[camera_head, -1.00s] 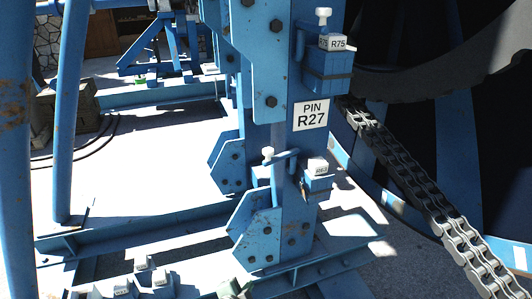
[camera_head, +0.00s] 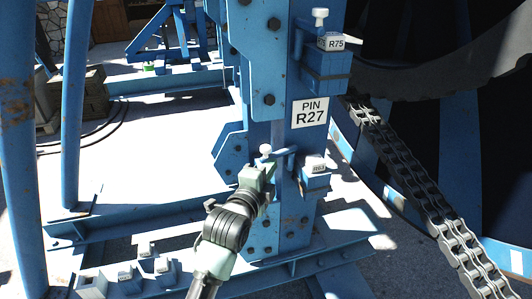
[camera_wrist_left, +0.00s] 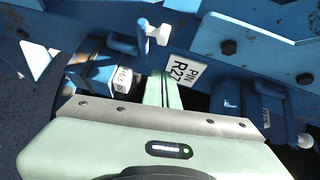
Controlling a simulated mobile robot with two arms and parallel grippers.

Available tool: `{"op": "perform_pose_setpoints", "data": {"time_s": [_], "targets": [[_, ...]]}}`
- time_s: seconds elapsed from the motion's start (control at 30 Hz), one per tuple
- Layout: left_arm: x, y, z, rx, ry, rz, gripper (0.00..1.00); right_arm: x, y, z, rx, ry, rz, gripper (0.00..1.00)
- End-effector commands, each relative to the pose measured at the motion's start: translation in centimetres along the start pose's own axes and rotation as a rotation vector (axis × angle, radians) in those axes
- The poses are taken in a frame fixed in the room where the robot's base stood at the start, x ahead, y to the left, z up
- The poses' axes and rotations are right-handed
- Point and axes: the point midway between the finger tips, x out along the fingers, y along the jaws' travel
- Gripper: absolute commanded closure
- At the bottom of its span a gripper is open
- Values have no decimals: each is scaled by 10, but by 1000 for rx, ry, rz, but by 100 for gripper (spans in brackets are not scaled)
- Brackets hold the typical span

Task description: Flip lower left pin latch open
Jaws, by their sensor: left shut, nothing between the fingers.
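The lower latch shows a white knob (camera_head: 266,149) on a blue bent handle, on the blue post below the PIN R27 sign (camera_head: 310,112). In the left wrist view the white knob (camera_wrist_left: 159,35) and blue latch handle (camera_wrist_left: 128,46) stand just beyond the fingers, left of the sign (camera_wrist_left: 184,69). My left gripper (camera_head: 265,165) is just below the knob; its pale green fingers (camera_wrist_left: 160,86) are together with nothing between them. Whether they touch the latch is unclear, as the gripper hides its lower part in the head view. My right gripper is out of view.
A labelled blue pin block (camera_head: 315,180) sits right of the latch. The upper block, labelled R75 (camera_head: 325,65), has its own white knob (camera_head: 320,17). A heavy chain (camera_head: 410,175) runs down at the right. Open sunlit floor lies at the left.

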Motion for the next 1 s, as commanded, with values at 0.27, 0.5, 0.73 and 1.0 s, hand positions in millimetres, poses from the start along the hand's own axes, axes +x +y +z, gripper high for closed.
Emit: {"op": "perform_pose_setpoints", "data": {"time_s": [0.27,0.5,0.73,1.0], "targets": [[38,-2,19,1,-2,2,100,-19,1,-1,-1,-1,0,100],[48,0,29,0,-1,-1,100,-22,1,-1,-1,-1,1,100],[48,0,29,0,-1,-1,100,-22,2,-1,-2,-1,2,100],[51,0,35,14,42,-5,100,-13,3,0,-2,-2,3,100]]}}
